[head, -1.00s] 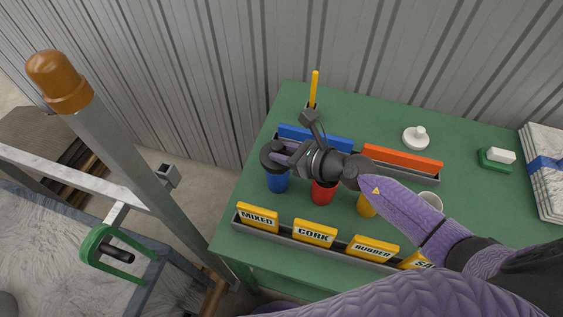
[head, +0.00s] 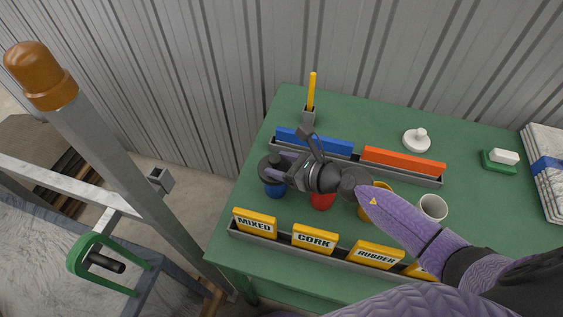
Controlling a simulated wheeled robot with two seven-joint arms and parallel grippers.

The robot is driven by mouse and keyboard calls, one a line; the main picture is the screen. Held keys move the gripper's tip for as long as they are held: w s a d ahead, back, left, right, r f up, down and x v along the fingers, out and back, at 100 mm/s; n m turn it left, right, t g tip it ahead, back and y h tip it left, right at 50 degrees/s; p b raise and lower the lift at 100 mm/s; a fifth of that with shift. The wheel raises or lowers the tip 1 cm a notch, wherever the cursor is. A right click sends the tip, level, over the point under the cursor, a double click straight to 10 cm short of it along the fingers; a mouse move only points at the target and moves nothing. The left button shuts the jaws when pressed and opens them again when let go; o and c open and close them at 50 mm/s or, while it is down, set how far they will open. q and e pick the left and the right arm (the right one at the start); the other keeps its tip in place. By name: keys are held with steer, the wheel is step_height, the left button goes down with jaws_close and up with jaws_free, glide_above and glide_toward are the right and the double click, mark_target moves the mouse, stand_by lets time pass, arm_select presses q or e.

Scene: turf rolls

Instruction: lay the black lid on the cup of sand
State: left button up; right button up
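My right gripper (head: 284,163) comes in from the right and is shut on the black lid (head: 268,172), apparently by its knob. The lid is over the blue cup (head: 275,190), hiding most of it; I cannot tell whether they touch. The red cup (head: 322,201) is partly under my wrist. The yellow cup (head: 364,212) is partly behind my forearm. The white cup (head: 433,208) stands right of it. Which cup holds sand cannot be made out. My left gripper is not in view.
A front rack holds yellow signs: MIXED (head: 255,223), CORK (head: 314,239), RUBBER (head: 375,254) and one mostly hidden by my arm. Behind the cups are a blue bar (head: 314,141) and an orange bar (head: 403,161). A white knobbed lid (head: 416,142) lies on the green table (head: 480,200).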

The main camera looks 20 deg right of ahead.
steer(key=shift+o, duration=0.2)
steer(key=shift+r, duration=0.2)
steer(key=shift+r+p, duration=0.55)
steer(key=shift+p, duration=0.1)
steer(key=v, duration=1.2)
steer(key=shift+f, duration=0.2)
steer(key=shift+s, duration=0.1)
